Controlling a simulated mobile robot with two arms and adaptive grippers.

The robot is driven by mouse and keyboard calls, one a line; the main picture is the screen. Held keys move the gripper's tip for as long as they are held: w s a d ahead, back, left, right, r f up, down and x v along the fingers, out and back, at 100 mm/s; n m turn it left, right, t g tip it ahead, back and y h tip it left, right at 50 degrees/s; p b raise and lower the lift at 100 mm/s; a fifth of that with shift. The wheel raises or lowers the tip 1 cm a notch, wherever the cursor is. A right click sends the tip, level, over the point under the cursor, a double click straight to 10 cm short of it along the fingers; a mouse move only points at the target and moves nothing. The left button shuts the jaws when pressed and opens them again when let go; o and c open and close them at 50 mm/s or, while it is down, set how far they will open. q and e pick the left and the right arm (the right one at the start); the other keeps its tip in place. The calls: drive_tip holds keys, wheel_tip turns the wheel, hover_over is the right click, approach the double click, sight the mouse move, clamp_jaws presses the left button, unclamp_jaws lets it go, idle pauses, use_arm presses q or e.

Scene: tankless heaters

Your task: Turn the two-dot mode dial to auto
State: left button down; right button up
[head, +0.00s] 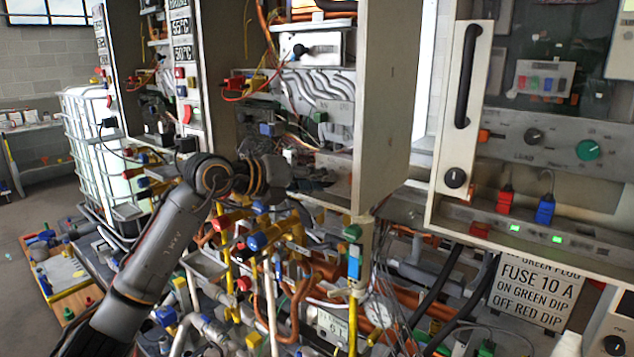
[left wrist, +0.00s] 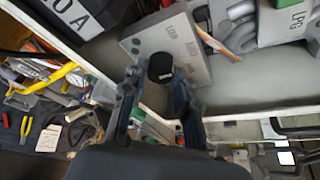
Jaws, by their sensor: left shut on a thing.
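In the left wrist view a black round dial (left wrist: 160,66) sits on a grey plate (left wrist: 198,58) with small printed labels that are too blurred to read. My left gripper (left wrist: 157,80) has one finger on each side of this dial and is shut on it. I cannot make out dots on the dial or which setting it points to. In the head view my left gripper (head: 268,178) is at the lower part of an open heater cabinet, and the dial there is hidden behind it. My right gripper is in neither view.
The cabinet's tall side panel (head: 385,110) stands right of my gripper. Several pipes and valves (head: 265,240) crowd the space below. Another panel with a green knob (head: 588,149) is at the right. A caged white tank (head: 88,125) stands at the left.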

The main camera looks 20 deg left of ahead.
use_arm(q)
drive_tip(key=c, duration=1)
unclamp_jaws()
drive_tip(key=shift+a, duration=0.1)
drive_tip(key=v, duration=1.2)
drive_tip(key=shift+f, duration=0.1)
